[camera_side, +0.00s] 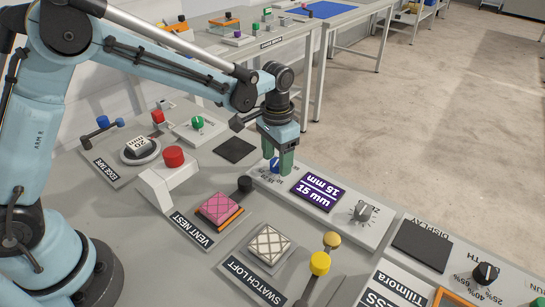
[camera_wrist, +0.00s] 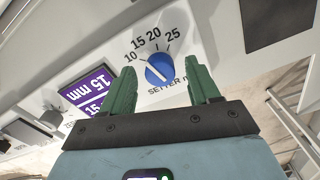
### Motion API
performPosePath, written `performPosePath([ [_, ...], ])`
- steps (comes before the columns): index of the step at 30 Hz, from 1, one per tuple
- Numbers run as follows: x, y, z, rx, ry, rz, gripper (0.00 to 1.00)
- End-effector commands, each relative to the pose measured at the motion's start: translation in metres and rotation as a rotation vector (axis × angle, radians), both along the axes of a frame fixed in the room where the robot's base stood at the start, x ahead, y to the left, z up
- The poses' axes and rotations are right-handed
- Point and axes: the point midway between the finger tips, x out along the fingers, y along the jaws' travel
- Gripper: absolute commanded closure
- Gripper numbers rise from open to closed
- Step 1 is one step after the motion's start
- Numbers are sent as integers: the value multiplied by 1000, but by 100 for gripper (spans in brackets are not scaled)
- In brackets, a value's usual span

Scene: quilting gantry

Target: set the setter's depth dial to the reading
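The setter's depth dial is a blue knob (camera_wrist: 159,69) on a pale panel, lettered SETTER, with marks 10, 15, 20 and 25 around it. Its white line slants to the upper left, towards the 10 side. In the side view the knob (camera_side: 274,165) is partly hidden by my fingers. A purple display (camera_side: 319,193) beside it reads 15 mm, printed twice in opposite directions; it also shows in the wrist view (camera_wrist: 88,88). My gripper (camera_side: 278,158) points down over the dial. Its green fingers (camera_wrist: 162,86) are apart, on either side of the knob; contact is not visible.
A grey knob (camera_side: 362,211) sits on the same panel. A black post (camera_side: 245,184), pink quilted block (camera_side: 219,209), white quilted block (camera_side: 268,244) and yellow-topped lever (camera_side: 320,264) stand nearby. A red button (camera_side: 174,157) is to the left. A dark flat pad (camera_side: 235,150) lies behind.

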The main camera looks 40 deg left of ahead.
Motion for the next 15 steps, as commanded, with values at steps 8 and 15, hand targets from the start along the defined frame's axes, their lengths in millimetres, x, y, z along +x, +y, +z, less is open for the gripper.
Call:
performPosePath([
  [8,0,0,3,1,2,0,39],
  [15,-1,0,37,1,2,0,39],
])
